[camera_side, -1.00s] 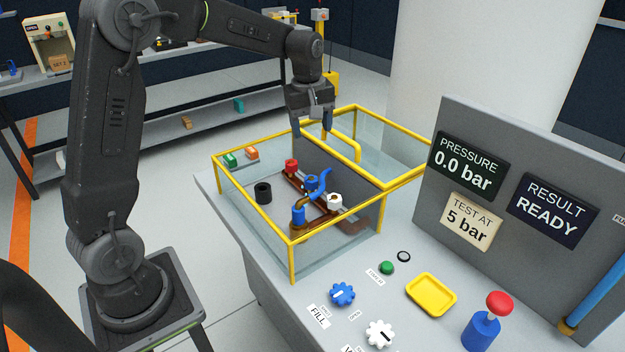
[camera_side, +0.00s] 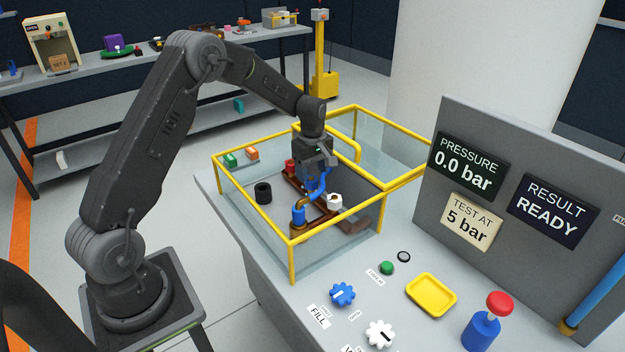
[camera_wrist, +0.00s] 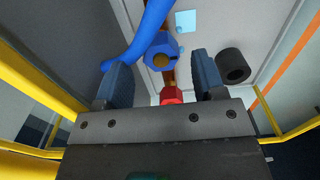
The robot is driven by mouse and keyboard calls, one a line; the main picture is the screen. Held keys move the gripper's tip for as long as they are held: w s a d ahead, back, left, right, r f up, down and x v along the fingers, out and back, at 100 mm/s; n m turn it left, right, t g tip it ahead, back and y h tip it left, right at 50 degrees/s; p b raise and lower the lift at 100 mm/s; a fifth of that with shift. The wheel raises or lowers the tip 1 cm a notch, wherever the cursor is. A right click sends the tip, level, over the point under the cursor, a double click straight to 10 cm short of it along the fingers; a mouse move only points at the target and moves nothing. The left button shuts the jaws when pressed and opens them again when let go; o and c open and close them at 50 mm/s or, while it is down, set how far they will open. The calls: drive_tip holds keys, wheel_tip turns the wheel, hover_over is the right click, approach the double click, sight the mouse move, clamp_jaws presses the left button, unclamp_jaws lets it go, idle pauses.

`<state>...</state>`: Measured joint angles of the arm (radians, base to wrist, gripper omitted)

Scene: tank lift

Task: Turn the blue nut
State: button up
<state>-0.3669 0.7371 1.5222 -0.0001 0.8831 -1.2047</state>
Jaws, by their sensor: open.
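The blue nut (camera_side: 313,186) sits on the brown pipework inside the yellow-railed tank (camera_side: 290,262), with a blue curved hose (camera_wrist: 148,32) at it. In the wrist view the nut (camera_wrist: 162,48) shows whole, with a brass centre. My gripper (camera_side: 312,178) is open above the nut, inside the tank rails, pointing down. In the wrist view its two fingers (camera_wrist: 160,75) stand apart, with the nut lying between and beyond the tips. I see no contact. The side view partly hides the nut behind the gripper.
A red nut (camera_side: 290,164) and a white nut (camera_side: 335,202) sit close by on the pipework. A black ring (camera_side: 263,193) stands at the left in the tank. Yellow rails and clear walls surround the work. The panel reads 0.0 bar and READY.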

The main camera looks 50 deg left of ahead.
sight(313, 180)
drive_tip(key=shift+f, duration=1.65)
drive_tip(key=c, duration=0.9)
